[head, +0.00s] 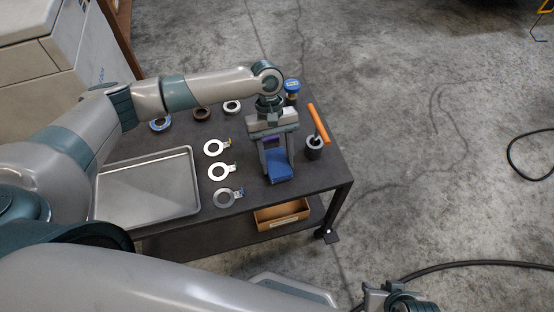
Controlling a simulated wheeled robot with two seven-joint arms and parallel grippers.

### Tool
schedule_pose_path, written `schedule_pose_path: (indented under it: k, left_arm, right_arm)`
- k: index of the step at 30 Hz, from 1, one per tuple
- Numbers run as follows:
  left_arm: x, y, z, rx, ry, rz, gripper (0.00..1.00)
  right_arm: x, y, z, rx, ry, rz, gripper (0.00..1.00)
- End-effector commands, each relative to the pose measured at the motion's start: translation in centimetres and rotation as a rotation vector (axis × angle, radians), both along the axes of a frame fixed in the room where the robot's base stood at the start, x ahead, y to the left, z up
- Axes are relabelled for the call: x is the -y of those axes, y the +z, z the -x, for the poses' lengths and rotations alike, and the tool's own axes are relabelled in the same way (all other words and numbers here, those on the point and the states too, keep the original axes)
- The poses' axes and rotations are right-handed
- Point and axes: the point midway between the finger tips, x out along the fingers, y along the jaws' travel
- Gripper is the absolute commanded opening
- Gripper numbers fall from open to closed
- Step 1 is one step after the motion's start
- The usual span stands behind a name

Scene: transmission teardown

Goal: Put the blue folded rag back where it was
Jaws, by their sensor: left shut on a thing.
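The blue folded rag (280,168) is at the right part of the dark cart top, below my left gripper. My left gripper (278,174) points down, with its two fingers on either side of the rag, shut on it. I cannot tell whether the rag touches the cart top. My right gripper (392,298) is at the bottom edge, off the cart, partly cut off; its jaws are unclear.
On the cart (328,182), a metal tray (150,185) lies left and several ring-shaped parts (221,171) lie in the middle. A box (282,216) is on the lower shelf.

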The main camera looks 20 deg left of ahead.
Motion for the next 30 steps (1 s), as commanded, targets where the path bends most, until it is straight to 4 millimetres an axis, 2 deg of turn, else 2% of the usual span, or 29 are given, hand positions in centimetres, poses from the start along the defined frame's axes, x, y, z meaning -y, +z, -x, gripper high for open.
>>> schedule_pose_path:
  k: [11,12,13,14,26,30]
  left_arm:
    - [0.0,-0.1,0.0,0.0,0.0,0.0,0.28]
    - [0.0,-0.2,0.0,0.0,-0.001,0.0,0.59]
    - [0.0,-0.2,0.0,0.0,-0.001,0.0,0.66]
    - [0.0,-0.2,0.0,0.0,-0.001,0.0,0.68]
    - [0.0,0.0,0.0,0.002,-0.001,0.001,0.68]
    - [-0.2,1.1,-0.4,0.002,-0.001,0.0,0.68]
  right_arm:
    - [0.3,0.2,0.4,-0.016,-0.001,0.008,0.31]
    - [0.4,0.0,0.5,-0.022,-0.002,0.01,0.31]
    - [0.4,0.0,0.5,-0.023,-0.003,0.01,0.31]
    - [0.4,0.0,0.5,-0.022,-0.003,0.011,0.31]
    - [0.4,-0.3,0.3,-0.015,-0.002,0.007,0.31]
    - [0.3,0.1,0.2,-0.006,-0.003,0.006,0.31]
